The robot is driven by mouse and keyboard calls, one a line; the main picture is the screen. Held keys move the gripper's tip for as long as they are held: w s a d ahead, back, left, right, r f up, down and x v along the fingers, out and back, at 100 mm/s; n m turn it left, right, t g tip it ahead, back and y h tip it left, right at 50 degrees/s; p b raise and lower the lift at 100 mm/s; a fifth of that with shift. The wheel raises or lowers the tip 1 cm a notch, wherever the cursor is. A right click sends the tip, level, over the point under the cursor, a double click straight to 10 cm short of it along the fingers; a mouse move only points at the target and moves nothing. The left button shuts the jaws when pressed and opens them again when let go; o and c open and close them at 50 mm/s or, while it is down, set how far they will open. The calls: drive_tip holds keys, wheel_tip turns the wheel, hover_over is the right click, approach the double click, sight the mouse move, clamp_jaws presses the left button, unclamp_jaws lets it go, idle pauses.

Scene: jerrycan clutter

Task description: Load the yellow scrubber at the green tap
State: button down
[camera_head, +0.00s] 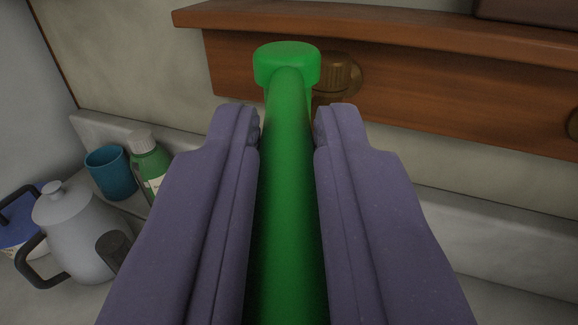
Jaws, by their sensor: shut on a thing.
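The green tap (288,190) runs up the middle of the camera_head view as a long smooth bar with a wider round cap at its far end. My purple gripper (286,128) has one finger on each side of the bar and is shut on it, just below the cap. The lower part of the bar runs out of the bottom of the picture. No yellow scrubber shows in this view.
A wooden shelf (440,75) with a brass knob (338,76) is behind the cap. At left stand a teal cup (111,172), a green bottle (150,163), a grey kettle (75,235) and a partly hidden blue-topped container (20,212). A pale ledge runs along the wall.

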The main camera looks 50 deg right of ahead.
drive_tip(key=c, duration=1.1)
unclamp_jaws()
drive_tip(key=p+v, duration=0.1)
drive_tip(key=v, duration=0.7)
drive_tip(key=shift+w, duration=0.1)
